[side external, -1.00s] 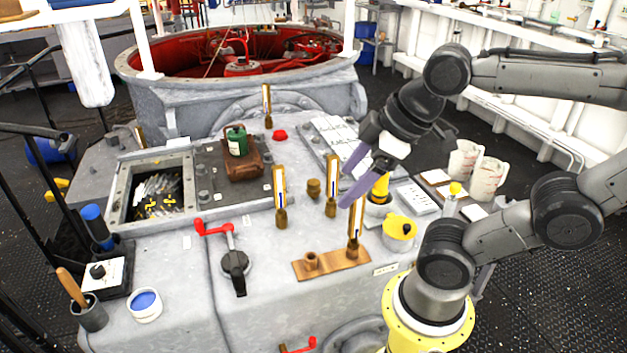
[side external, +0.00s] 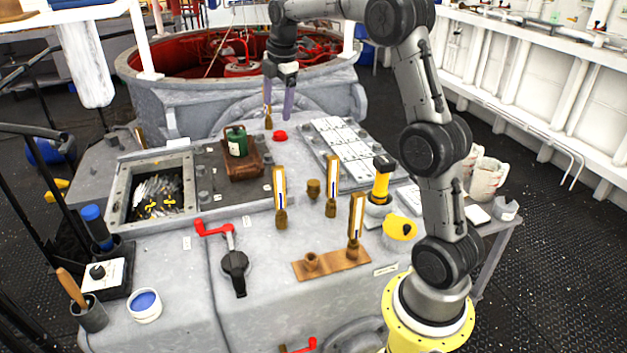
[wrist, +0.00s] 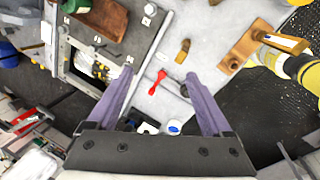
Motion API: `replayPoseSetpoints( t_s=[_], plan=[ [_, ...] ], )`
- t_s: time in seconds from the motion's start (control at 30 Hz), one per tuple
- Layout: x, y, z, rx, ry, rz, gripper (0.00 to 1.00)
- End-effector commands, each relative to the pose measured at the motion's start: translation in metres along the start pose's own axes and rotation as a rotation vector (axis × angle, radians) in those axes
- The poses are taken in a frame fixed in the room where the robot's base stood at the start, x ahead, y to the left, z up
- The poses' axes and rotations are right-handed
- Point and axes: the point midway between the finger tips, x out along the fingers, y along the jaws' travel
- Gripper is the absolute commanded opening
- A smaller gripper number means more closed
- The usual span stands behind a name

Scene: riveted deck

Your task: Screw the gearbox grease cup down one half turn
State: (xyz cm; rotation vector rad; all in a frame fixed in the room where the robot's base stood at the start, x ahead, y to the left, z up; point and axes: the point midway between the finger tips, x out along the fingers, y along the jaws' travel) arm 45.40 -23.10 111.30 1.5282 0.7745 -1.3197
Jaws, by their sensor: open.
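A short brass cup (side external: 314,188) stands upright on the grey deck housing in the side view, between two brass-framed gauges; I take it for the grease cup, though no label confirms this. A similar brass fitting (side external: 311,261) stands on the copper-coloured plate (side external: 332,264) nearer the front. My gripper (side external: 278,112) hangs fingers-down over the back of the housing, behind and left of the brass cup and apart from it. In the wrist view its purple fingers (wrist: 160,75) are spread with nothing between them. I cannot make out the brass cup in the wrist view.
Upright gauges (side external: 280,199) (side external: 333,184) (side external: 355,222) stand close around the brass cup. A red-handled lever (side external: 216,229) is left of it, a yellow-and-black torch (side external: 381,182) right. An open hatch (side external: 118,205) and a brown tray (side external: 243,168) with a green can lie left.

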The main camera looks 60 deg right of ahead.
Motion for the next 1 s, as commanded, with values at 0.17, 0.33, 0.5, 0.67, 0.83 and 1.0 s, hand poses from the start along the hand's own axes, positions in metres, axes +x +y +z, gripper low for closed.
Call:
replayPoseSetpoints(
  t_s=[0.17, 0.33, 0.5, 0.67, 0.83, 1.0],
  plan=[
    [0.083, 0.017, 0.065, 0.064, -0.011, -0.102, 0.84],
    [0.147, 0.005, 0.112, 0.149, -0.01, -0.188, 0.84],
    [0.181, -0.016, 0.136, 0.198, -0.002, -0.251, 0.84],
    [0.189, -0.021, 0.141, 0.209, -0.003, -0.253, 0.84],
    [0.215, -0.028, 0.139, 0.208, -0.002, -0.256, 0.84],
    [0.248, -0.036, 0.138, 0.207, -0.003, -0.254, 0.84]
  ],
)
